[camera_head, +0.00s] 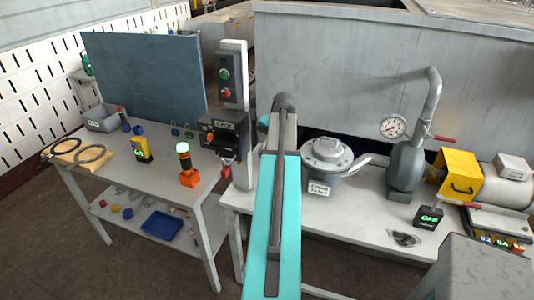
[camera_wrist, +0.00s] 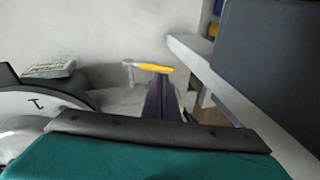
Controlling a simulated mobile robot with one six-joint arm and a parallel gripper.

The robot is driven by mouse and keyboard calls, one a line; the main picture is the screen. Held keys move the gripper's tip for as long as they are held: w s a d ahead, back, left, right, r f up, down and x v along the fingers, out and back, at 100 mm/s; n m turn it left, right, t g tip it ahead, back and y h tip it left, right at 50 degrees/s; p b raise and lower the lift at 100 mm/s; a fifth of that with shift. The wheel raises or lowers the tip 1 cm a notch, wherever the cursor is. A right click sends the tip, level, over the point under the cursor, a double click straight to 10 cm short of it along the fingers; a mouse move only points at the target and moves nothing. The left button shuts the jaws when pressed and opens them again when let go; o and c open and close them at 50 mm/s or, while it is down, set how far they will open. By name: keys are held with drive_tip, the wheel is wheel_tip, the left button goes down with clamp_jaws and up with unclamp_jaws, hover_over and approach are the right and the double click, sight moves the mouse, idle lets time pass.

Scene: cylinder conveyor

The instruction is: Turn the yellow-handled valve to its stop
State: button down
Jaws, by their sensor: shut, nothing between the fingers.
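The valve's yellow handle (camera_wrist: 152,67) shows in the wrist view as a short bar near the top middle, pointing left to right. A pale end is at its left. In the wrist view my gripper (camera_wrist: 163,80) appears as a dark purple, narrow shape with its tip just under the handle's right part. It is shut and empty; I cannot tell if it touches the handle. The valve's body is blurred and mostly hidden. In the head view my teal arm covers the valve and my gripper.
A white post (camera_head: 238,150) with control boxes stands left of my arm. A round flanged housing (camera_head: 327,152) and a pressure gauge (camera_head: 393,126) stand right on the white bench. A grey wall rises behind.

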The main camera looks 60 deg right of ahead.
wheel_tip(320, 180, up, 9)
drive_tip(key=a+b, duration=0.1)
drive_tip(key=b, duration=0.1)
drive_tip(key=shift+s+a+b, duration=0.2)
drive_tip(key=shift+b, duration=0.15)
idle(0.5)
